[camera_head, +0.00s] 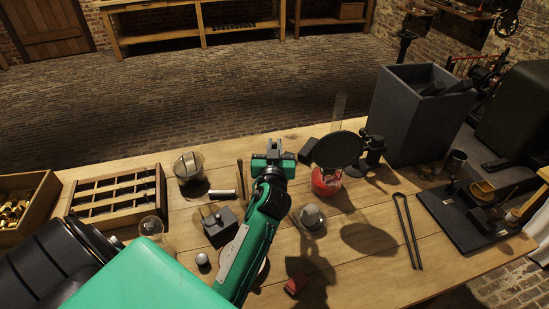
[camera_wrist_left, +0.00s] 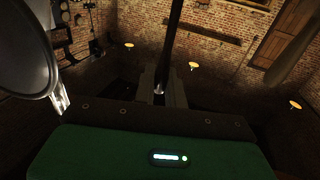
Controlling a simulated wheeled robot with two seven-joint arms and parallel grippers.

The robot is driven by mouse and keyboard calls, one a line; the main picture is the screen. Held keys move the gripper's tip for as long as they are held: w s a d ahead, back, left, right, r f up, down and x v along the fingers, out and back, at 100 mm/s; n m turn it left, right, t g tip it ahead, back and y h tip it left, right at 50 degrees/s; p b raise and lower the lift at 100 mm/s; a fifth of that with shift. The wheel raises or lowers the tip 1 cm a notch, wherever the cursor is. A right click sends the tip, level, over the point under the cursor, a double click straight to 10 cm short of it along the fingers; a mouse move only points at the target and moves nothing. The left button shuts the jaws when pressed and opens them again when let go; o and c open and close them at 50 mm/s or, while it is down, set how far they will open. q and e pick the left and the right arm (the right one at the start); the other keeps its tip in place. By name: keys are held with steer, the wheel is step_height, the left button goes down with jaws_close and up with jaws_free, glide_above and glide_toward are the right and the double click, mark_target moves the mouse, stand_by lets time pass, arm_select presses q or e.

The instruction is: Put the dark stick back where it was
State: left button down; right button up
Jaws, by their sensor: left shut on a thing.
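My left gripper (camera_head: 273,147) is over the middle of the table, its arm coming in from the lower left. In the left wrist view its fingers (camera_wrist_left: 165,88) are closed on a dark stick (camera_wrist_left: 174,38), which runs up and away from the fingertips. I cannot make out the held stick clearly in the head view. A wooden rack (camera_head: 160,190) with several dark bars lying across it stands at the left of the table, apart from the gripper. My right gripper is not in view.
A thin dark upright piece (camera_head: 241,177) stands just left of the gripper. A round dark disc (camera_head: 338,150) above a red-based jar (camera_head: 325,183) is close on its right. A tall grey box (camera_head: 410,120) stands at the back right.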

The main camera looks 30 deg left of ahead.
arm_select(q)
step_height(320, 180, down, 4)
steer(key=shift+f, duration=0.1)
steer(key=shift+f+b, duration=0.1)
steer(key=shift+b, duration=0.2)
steer(key=c, duration=1.5)
jaws_free()
steer(key=shift+o, duration=0.2)
